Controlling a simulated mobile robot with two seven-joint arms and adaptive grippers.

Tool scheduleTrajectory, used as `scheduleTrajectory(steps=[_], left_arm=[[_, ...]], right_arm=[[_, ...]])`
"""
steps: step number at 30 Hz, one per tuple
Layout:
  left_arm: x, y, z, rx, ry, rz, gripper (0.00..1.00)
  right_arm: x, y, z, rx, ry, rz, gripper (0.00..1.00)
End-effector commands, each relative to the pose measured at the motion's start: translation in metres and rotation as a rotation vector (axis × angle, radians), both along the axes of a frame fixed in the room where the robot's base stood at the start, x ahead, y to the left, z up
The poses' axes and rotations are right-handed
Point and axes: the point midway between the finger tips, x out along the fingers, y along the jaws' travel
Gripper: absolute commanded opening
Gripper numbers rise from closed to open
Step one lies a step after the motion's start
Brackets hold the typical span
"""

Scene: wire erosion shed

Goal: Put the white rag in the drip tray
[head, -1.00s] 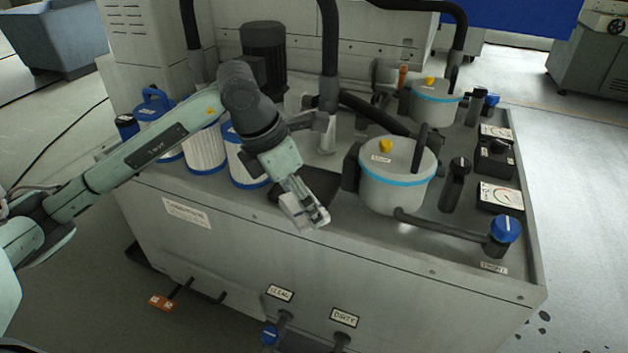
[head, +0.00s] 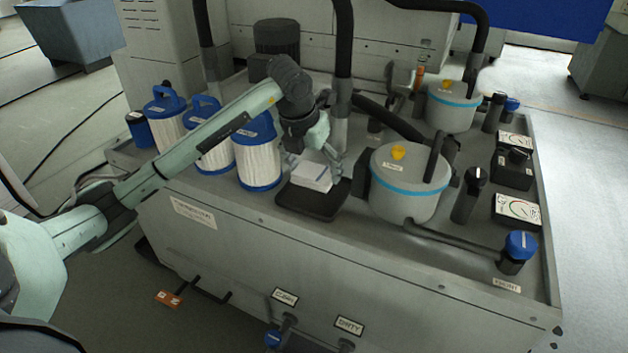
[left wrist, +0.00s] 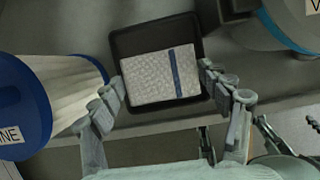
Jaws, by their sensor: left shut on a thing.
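The white rag (head: 312,178), a folded block with a blue stripe, is at the black drip tray (head: 309,204). In the left wrist view the rag (left wrist: 155,75) lies within the outline of the drip tray (left wrist: 125,47). My left gripper (head: 316,167) is shut on the rag, with one finger at each side of it. I cannot tell whether the rag's underside touches the tray floor. My right gripper is in neither view.
Several white filter cartridges with blue caps stand left of the tray, the nearest (head: 257,158) close by. A grey lidded pot (head: 403,195) with a blue band stands close on the right. The bench's front edge is just in front of the tray.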

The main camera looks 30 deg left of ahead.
Motion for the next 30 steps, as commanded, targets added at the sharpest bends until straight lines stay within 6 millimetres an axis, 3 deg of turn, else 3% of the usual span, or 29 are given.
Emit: scheduleTrajectory(steps=[5,13,24,25,30], left_arm=[[0.007,0.003,-0.008,0.000,0.001,-0.001,0.40],[0.006,0.002,-0.044,0.000,0.002,-0.002,0.40],[0.007,0.003,-0.048,0.001,-0.001,-0.002,0.40],[0.007,0.003,-0.047,0.001,-0.001,-0.002,0.80],[0.007,0.003,-0.047,0.001,0.000,-0.002,0.97]], right_arm=[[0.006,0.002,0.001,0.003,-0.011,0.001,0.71],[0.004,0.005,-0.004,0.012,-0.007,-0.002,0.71],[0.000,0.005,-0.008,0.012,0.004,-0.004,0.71],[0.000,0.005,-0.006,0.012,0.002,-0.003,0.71],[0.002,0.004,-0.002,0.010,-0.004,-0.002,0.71]])
